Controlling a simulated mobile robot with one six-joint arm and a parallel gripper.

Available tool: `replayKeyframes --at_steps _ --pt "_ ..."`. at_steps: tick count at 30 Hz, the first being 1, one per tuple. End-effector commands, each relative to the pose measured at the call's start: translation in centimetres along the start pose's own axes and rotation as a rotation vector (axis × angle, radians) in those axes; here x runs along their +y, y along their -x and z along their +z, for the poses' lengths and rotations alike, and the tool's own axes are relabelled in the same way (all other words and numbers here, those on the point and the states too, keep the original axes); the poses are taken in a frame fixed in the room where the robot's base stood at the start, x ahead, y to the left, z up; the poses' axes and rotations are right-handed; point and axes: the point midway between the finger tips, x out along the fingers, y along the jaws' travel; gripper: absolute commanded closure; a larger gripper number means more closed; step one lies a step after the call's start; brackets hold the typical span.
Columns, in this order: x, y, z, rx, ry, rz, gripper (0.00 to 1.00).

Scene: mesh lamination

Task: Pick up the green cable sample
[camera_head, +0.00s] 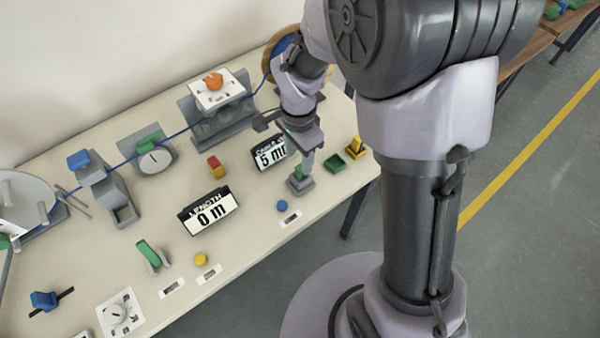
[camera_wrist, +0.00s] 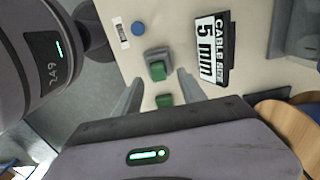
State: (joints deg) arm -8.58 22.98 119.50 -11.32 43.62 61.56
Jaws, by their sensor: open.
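The green cable sample (camera_head: 306,163) stands upright in a small grey holder (camera_head: 300,185) near the front edge of the table. In the wrist view, the green sample (camera_wrist: 157,71) shows end-on in its grey holder (camera_wrist: 157,55), just ahead of the fingers. My gripper (camera_head: 302,146) is above the sample, pointing down. In the wrist view, my gripper (camera_wrist: 158,80) is open, with one finger on each side and nothing held. Whether a finger touches the sample cannot be told.
A green square piece (camera_head: 334,163) and a yellow piece (camera_head: 355,148) lie right of the holder. The "5 mm" cable size display (camera_head: 270,154) stands close behind left. A blue button (camera_head: 282,205) is in front. The length display (camera_head: 208,211) is farther left.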

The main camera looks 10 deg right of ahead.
Motion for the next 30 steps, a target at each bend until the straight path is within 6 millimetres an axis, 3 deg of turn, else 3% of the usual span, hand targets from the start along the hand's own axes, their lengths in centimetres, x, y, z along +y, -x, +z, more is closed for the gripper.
replayKeyframes --at_steps 7,15,17,23,30 --pt "0.4 -4.8 -0.3 -0.001 0.001 0.001 0.52" --pt "0.3 -5.2 -0.3 0.000 0.001 -0.001 0.52" --pt "0.3 -5.2 -0.3 0.000 0.001 -0.001 0.60" --pt "0.3 -5.2 -0.3 0.000 0.001 -0.001 0.99" --pt "0.3 -5.2 -0.3 0.000 0.001 -0.001 1.00"
